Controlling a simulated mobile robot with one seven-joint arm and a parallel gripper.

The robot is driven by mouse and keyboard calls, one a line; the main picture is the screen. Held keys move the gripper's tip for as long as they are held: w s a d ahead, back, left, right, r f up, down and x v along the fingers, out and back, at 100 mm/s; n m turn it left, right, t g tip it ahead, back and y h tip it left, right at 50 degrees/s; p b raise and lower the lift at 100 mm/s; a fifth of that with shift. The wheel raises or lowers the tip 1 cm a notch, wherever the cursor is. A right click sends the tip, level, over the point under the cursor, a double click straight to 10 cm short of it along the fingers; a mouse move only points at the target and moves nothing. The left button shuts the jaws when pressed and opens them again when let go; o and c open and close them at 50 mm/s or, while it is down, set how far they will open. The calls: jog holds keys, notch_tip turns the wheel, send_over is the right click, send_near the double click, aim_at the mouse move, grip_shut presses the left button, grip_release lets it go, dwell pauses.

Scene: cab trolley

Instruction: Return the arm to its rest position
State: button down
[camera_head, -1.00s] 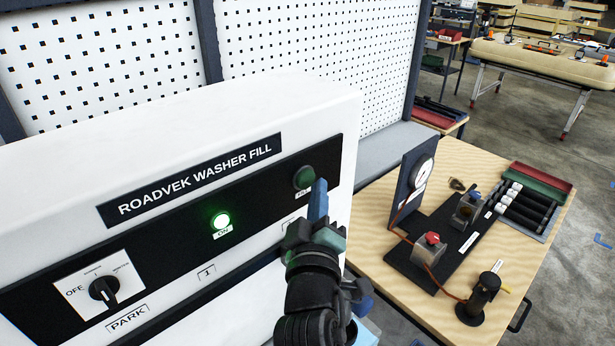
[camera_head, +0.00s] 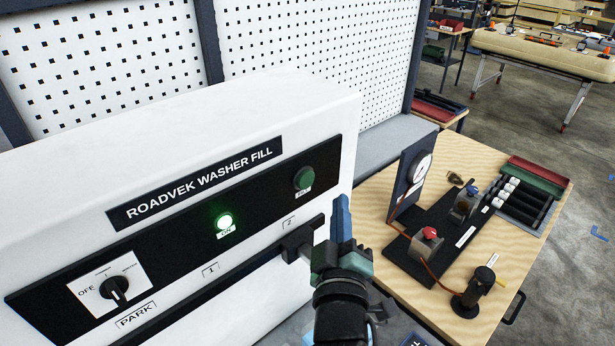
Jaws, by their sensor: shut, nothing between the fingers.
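My gripper (camera_head: 341,218) is in the lower middle of the head view, with its blue fingers together and pointing up. It is in front of the right end of the white ROADVEK WASHER FILL unit (camera_head: 230,122), below and right of the green button (camera_head: 303,179) and apart from it. The round lamp (camera_head: 224,222) on the black panel glows green. The dark selector knob (camera_head: 115,290) sits on a white plate at the panel's left end. A dark handle (camera_head: 297,240) shows at the slot near label 2, just left of my gripper.
A wooden table (camera_head: 377,207) stands close on the right. It bears a black fixture with a gauge (camera_head: 420,168), a red button (camera_head: 430,233) and a black cylinder (camera_head: 478,288). A pegboard (camera_head: 310,60) stands behind the unit. Floor shows at the far right.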

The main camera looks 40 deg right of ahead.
dwell(0.4)
jog(key=w+a+r+m+t+y+b, duration=0.1)
jog(key=w+a+r+t+y+b, duration=0.2)
jog(key=a+r, duration=0.55)
jog(key=w+a+r+m+t+y+b, duration=0.1)
jog(key=a+r+t+b, duration=0.1)
jog(key=a+r+t, duration=0.6)
jog(key=s+a+r+t+y+b, duration=0.1)
jog(key=s+a+r+y, duration=0.3)
jog(key=a+r, duration=0.2)
jog(key=s+a+r+t+y+b, duration=0.1)
jog(key=s+a+r+y+b, duration=0.1)
jog(key=s+a+r+y, duration=0.2)
jog(key=a+r, duration=0.3)
jog(key=r, duration=0.1)
jog(key=shift+f, duration=0.1)
